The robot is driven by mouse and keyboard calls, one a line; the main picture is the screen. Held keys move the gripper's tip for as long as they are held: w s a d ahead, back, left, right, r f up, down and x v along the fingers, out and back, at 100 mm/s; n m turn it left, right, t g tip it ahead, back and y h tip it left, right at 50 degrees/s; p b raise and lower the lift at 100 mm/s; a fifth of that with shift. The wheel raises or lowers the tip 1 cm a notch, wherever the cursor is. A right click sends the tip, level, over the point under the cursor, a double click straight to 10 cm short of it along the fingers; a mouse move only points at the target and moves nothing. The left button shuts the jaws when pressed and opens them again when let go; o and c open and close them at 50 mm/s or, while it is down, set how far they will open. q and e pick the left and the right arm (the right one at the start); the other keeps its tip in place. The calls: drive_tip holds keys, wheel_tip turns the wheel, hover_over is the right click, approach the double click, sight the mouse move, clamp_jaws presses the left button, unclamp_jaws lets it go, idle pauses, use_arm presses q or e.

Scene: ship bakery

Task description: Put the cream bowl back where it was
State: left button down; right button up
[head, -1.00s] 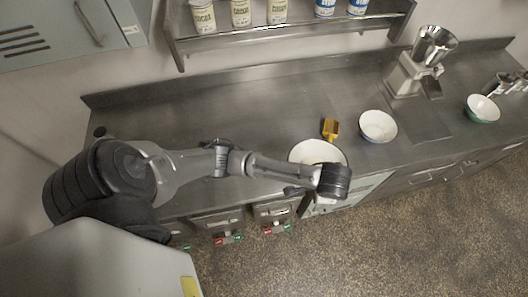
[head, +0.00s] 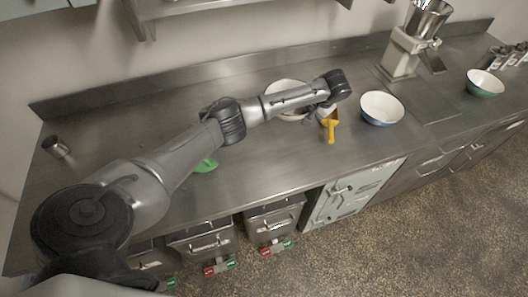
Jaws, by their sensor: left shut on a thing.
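The cream bowl (head: 284,87) is behind my left forearm in the head view, over the back middle of the counter. Its far rim shows, and my arm hides much of the rest. My left gripper (head: 325,107) is at the bowl's right side and is shut on it, though the fingers are mostly hidden by the wrist. I cannot tell whether the bowl touches the counter. My right gripper is not in view.
A yellow scoop (head: 331,126) lies just below the gripper. A blue bowl (head: 381,108) and a green bowl (head: 484,84) stand to the right, with a grinder (head: 404,55) behind. A green object (head: 206,165) lies beside my arm. The counter's left part (head: 120,125) is mostly clear.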

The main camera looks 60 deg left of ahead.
use_arm(q)
drive_tip(key=shift+a+f+n+b, duration=0.2)
drive_tip(key=shift+a+n+b, duration=0.1)
drive_tip(key=shift+a, duration=0.45)
drive_tip(key=s+f, duration=0.2)
drive_tip(key=s, duration=0.1)
drive_tip(key=s+d+f, duration=0.1)
drive_tip(key=s+f, duration=0.1)
drive_tip(key=s, duration=0.2)
drive_tip(key=s+d+f+p, duration=0.1)
drive_tip(key=s+f, duration=0.1)
drive_tip(key=s, duration=0.2)
drive_tip(key=shift+d+f, duration=0.25)
drive_tip(key=shift+f, duration=0.1)
drive_tip(key=shift+s+f+b, duration=0.1)
drive_tip(key=shift+f+b, duration=0.2)
drive_tip(key=shift+f, duration=1.75)
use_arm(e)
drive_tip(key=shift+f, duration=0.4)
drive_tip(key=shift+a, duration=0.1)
use_arm(q)
drive_tip(key=c, duration=1.3)
unclamp_jaws()
drive_tip(key=shift+f, duration=0.1)
